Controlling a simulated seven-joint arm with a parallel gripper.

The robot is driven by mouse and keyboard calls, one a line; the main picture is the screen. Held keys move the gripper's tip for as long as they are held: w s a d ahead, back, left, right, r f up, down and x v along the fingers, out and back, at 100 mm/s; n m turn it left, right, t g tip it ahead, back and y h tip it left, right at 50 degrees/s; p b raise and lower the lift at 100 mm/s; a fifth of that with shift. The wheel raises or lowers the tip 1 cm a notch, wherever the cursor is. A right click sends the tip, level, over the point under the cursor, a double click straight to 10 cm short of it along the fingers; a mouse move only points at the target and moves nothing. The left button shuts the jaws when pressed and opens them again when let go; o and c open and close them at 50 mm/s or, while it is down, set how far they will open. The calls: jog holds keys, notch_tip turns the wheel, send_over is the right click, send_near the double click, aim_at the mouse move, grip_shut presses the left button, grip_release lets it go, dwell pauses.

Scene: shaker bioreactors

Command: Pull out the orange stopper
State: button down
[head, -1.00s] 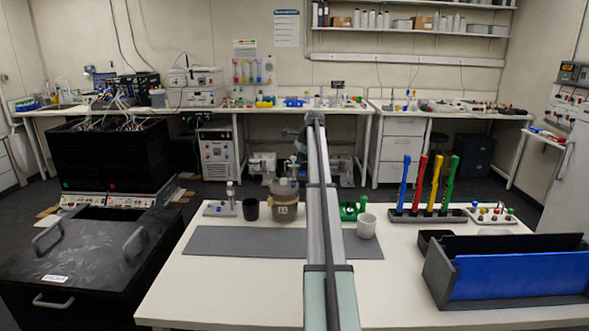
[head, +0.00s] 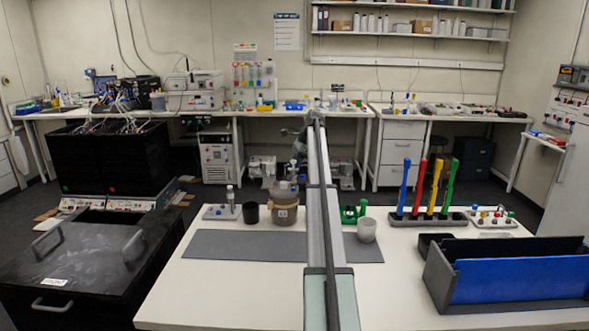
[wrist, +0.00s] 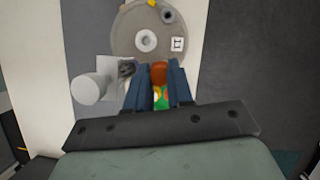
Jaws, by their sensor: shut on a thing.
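My gripper (wrist: 158,88) shows in the wrist view with two blue fingers shut on the orange stopper (wrist: 160,74). The stopper looks reddish-orange and sits between the fingertips. Green and yellow parts show below it between the fingers. A grey-brown vessel with a round lid (wrist: 131,38) lies just beyond the fingertips; in the head view this vessel (head: 285,214) stands on the bench left of my arm. I cannot tell whether the stopper is still seated in something. In the head view my arm hides the fingers and the stopper.
A white cup (head: 367,230) and a green holder (head: 349,214) stand right of my arm. A black cup (head: 251,213) stands left of the vessel. A grey mat (head: 240,245) lies in front. Coloured upright tools and a blue bin (head: 520,278) are at right.

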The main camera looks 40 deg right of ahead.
jog(key=shift+r, duration=1.4)
